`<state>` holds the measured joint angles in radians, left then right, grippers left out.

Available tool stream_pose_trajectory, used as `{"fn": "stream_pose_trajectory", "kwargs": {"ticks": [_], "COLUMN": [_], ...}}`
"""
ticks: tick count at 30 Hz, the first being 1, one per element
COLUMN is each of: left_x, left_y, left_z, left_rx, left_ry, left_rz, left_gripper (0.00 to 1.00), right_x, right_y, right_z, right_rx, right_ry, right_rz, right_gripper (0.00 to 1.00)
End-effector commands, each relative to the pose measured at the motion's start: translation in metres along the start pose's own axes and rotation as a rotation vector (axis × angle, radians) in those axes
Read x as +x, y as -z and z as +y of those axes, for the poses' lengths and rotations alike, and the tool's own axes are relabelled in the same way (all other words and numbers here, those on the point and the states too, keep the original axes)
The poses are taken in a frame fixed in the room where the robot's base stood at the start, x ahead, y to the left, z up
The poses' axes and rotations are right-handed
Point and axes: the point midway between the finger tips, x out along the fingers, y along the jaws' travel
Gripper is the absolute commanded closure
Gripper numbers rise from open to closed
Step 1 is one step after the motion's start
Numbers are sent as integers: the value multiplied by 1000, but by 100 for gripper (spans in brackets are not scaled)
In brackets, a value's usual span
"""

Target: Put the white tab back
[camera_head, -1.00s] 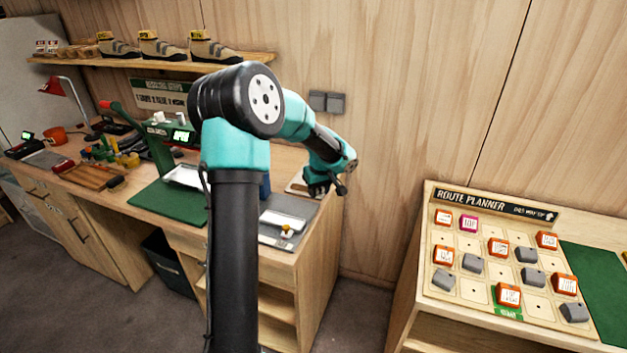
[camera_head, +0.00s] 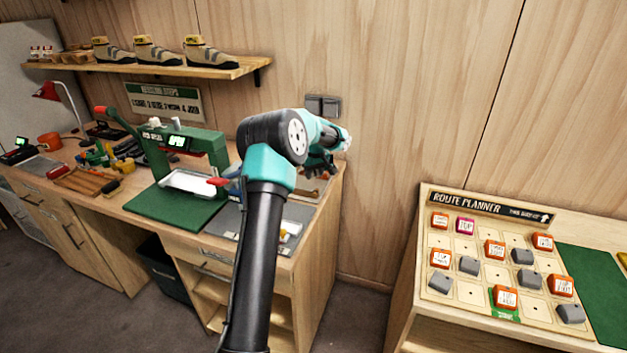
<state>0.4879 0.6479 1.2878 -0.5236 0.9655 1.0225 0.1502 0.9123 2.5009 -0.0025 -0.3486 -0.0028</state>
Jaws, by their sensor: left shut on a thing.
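My left gripper (camera_head: 322,168) is above the back right corner of the workbench, near the wood wall. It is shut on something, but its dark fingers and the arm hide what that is. A small white piece with some yellow (camera_head: 290,229) lies on the grey mat (camera_head: 222,228) near the bench's right front edge. I cannot tell whether it is the white tab. My left arm crosses in front of the mat and hides part of it. My right gripper is not in view.
A green press (camera_head: 186,146) stands on a green mat (camera_head: 157,212) left of my arm. A route planner board (camera_head: 470,293) with orange, pink and grey blocks stands on the right. A shelf (camera_head: 150,66) with shoes is above the bench. Floor separates the two benches.

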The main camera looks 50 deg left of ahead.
Motion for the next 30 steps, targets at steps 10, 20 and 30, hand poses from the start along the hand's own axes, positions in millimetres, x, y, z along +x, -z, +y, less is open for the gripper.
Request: {"fn": "stream_pose_trajectory", "kwargs": {"ticks": [10,20,30], "left_x": [1,25,37], "left_y": [4,4,3], "left_z": [2,3,4], "left_rx": [0,0,0], "left_ry": [0,2,0], "left_rz": [0,-3,0], "left_gripper": [90,90,90], "right_x": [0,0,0], "right_y": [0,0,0], "right_z": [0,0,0], "right_rx": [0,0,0], "right_ry": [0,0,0], "right_rz": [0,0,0], "right_gripper": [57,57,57]}}
